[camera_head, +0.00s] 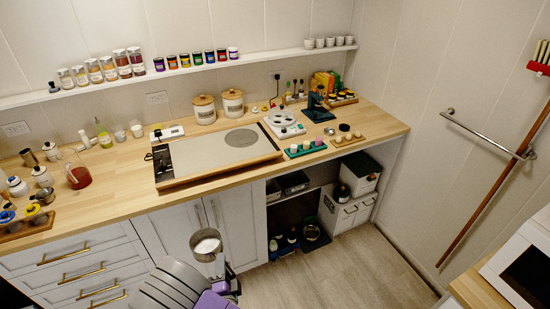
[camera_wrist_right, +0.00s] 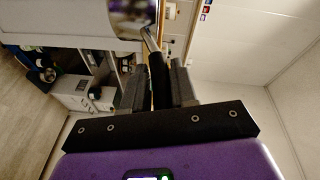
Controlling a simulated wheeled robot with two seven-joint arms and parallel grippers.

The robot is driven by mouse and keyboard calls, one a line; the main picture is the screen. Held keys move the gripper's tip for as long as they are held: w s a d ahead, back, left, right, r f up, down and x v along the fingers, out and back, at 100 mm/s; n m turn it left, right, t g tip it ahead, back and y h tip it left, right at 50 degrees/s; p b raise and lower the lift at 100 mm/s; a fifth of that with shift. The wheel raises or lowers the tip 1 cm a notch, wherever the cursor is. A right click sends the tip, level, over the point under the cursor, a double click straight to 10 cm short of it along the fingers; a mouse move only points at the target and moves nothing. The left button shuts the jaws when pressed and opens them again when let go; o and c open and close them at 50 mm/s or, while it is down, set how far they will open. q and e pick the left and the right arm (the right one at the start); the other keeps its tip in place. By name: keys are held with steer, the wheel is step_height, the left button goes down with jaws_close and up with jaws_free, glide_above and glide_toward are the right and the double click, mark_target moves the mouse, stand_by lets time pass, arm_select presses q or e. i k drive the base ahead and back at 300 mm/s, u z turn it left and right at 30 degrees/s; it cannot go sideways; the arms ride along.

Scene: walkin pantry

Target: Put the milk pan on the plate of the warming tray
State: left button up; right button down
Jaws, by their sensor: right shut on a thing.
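The milk pan (camera_head: 206,243) is a small steel pan with something white showing inside. It is held upright in front of the cabinet doors, apart from the counter. My right gripper (camera_head: 221,276) is shut on its handle. In the right wrist view the gripper (camera_wrist_right: 160,88) has its fingers on both sides of the dark handle (camera_wrist_right: 157,70), and the pan's shiny body (camera_wrist_right: 128,22) is cut by the top edge. The warming tray (camera_head: 190,158) lies on the counter, with a pale flat plate and a grey round zone (camera_head: 241,138). Nothing stands on the plate. My left gripper is not in view.
The wooden counter (camera_head: 110,196) has its front edge between the pan and the tray. Two lidded canisters (camera_head: 204,109) stand behind the tray.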

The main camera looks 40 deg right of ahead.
mark_target(214, 157)
steer(key=z, duration=0.15)
steer(key=k, duration=0.5)
steer(key=z, duration=1.05)
steer(key=i, duration=1.15)
steer(key=u, duration=0.75)
